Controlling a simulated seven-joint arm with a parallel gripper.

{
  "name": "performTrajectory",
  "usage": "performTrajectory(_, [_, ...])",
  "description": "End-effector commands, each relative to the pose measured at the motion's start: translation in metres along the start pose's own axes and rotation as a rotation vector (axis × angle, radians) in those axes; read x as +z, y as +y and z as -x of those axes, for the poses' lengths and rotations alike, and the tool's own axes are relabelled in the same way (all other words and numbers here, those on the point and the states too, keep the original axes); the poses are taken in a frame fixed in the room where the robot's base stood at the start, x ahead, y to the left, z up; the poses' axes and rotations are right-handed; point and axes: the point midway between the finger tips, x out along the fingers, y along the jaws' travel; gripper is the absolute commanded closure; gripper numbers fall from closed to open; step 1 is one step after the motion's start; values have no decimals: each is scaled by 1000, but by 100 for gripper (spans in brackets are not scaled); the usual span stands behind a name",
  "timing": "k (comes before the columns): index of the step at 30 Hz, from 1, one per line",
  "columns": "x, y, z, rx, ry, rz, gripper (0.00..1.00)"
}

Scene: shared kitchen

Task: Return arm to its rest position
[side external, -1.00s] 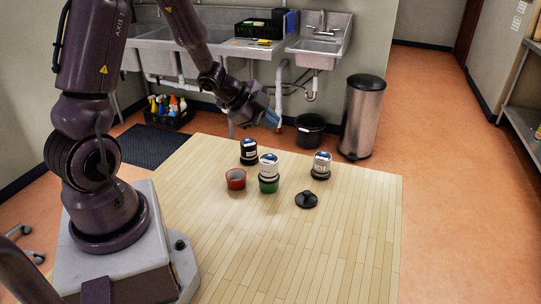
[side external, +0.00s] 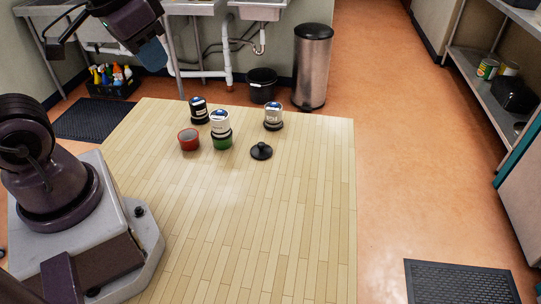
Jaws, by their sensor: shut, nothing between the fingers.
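My gripper (side external: 152,55) hangs at the upper left, high above the table's far left side and apart from everything on it. Its bluish fingers are shut and empty. On the pale wooden table (side external: 240,230) stand a red cup (side external: 188,140), open at the top, and a white-and-black jar (side external: 198,113) behind it. Beside them a white jar (side external: 220,122) with a dark base sits on a green cup (side external: 222,142). Another white jar (side external: 273,115) with a black base stands to the right. A black knobbed lid (side external: 261,151) lies in front of it.
A steel trash can (side external: 312,70) and a black bin (side external: 262,85) stand behind the table. A crate of spray bottles (side external: 113,80) is on the floor below the sinks. Metal shelves (side external: 475,75) line the right. The table's front half is clear.

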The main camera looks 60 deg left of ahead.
Motion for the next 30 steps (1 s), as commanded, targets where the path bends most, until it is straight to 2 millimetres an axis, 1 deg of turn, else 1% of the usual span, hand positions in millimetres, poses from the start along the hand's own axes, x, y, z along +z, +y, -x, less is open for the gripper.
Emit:
performTrajectory(1, [2, 11, 11, 30, 48, -22, 100])
performTrajectory(3, [2, 19, 21, 52, 98, -50, 100])
performTrajectory(7, [2, 26, 32, 67, 151, -89, 100])
performTrajectory(30, [1, 28, 32, 68, 151, -98, 100])
